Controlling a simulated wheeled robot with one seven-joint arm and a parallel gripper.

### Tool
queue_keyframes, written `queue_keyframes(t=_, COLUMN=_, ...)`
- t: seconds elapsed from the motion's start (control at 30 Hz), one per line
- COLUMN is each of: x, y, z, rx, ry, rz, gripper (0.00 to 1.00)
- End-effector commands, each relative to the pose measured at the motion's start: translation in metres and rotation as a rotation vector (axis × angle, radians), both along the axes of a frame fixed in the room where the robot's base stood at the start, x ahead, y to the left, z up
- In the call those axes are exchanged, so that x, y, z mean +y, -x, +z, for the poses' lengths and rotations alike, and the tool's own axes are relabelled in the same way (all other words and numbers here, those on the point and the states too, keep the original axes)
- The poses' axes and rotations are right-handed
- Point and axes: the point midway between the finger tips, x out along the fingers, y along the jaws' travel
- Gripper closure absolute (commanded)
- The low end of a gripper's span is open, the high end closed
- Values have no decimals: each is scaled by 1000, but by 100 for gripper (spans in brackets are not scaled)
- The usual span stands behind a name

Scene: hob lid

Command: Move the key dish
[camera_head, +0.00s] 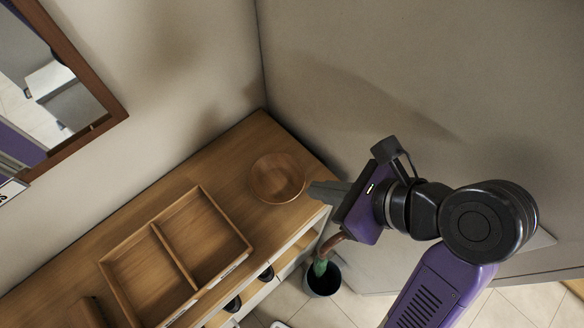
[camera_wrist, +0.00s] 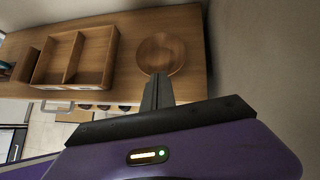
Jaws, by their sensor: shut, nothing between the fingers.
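The key dish (camera_head: 277,176) is a round wooden bowl on the wooden cabinet top, near its right end by the corner of the walls. The dish also shows in the wrist view (camera_wrist: 161,53), just beyond my fingertips. My gripper (camera_head: 318,190) is shut and empty, just right of the dish in the head view. In the wrist view my fingers (camera_wrist: 158,80) point toward the dish's near rim. I cannot tell whether the fingertips touch the rim. The dish looks empty.
A two-compartment wooden tray (camera_head: 154,228) lies left of the dish on the cabinet top (camera_head: 226,160). A framed mirror (camera_head: 112,108) hangs on the left wall. A dark pot (camera_head: 322,281) with a plant stands on the floor below. The top behind the tray is clear.

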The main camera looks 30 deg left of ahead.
Motion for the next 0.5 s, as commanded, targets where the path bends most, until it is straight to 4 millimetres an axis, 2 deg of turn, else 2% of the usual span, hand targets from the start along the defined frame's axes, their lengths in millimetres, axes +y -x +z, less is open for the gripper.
queue_keyframes(t=0.23, x=18, y=-2, z=-23, rx=0, ry=-3, rz=3, gripper=100)
queue_keyframes(t=0.5, x=53, y=-5, z=-54, rx=2, ry=1, rz=4, gripper=100)
